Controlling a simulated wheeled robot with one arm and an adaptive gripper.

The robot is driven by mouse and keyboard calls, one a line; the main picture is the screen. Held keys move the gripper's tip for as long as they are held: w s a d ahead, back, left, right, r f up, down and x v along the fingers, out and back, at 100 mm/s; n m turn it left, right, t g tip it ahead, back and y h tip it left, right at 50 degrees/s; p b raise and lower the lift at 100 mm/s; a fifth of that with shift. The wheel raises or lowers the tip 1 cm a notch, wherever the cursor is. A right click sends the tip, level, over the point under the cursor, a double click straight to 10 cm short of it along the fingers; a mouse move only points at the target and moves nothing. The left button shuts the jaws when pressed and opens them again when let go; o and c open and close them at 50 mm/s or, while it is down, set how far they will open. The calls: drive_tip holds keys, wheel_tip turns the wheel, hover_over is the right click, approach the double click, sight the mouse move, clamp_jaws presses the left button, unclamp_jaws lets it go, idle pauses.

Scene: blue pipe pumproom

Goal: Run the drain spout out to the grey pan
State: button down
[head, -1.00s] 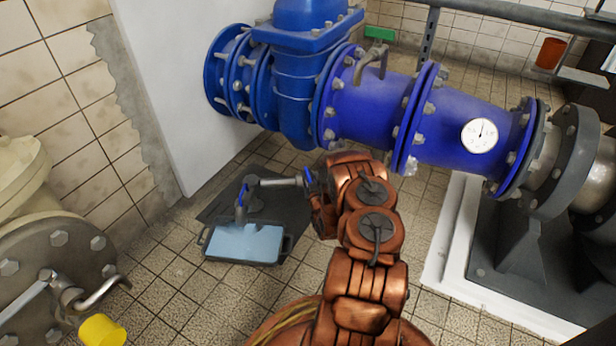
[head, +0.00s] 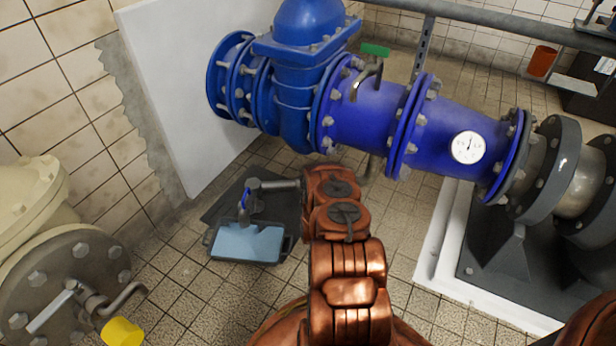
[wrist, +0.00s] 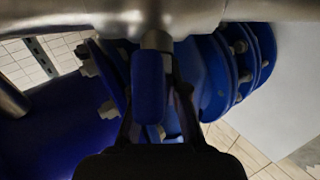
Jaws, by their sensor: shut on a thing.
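The grey drain spout (head: 275,184) runs level from behind my arm to a bend, with a blue-marked end (head: 244,207) at the back edge of the grey pan (head: 213,252). The pan lies on a dark mat and holds pale blue liquid. In the head view my gripper is hidden behind my copper-coloured arm, at the right end of the spout. In the wrist view my gripper (wrist: 158,120) is shut on a blue grip (wrist: 148,85), which hangs below a bare metal pipe (wrist: 80,15). The spout's joint is hidden.
Large blue pipework (head: 375,115) with a gauge stands behind and right of my arm. A white panel (head: 190,110) stands behind the pan. Tiled floor lies clear around the pan.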

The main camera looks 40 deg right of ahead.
drive_tip(key=shift+s, duration=0.1)
drive_tip(key=c, duration=1.2)
unclamp_jaws()
drive_tip(key=v, duration=0.6)
drive_tip(key=shift+s+a, duration=0.15)
drive_tip(key=shift+s, duration=0.05)
drive_tip(key=shift+s+a, duration=0.35)
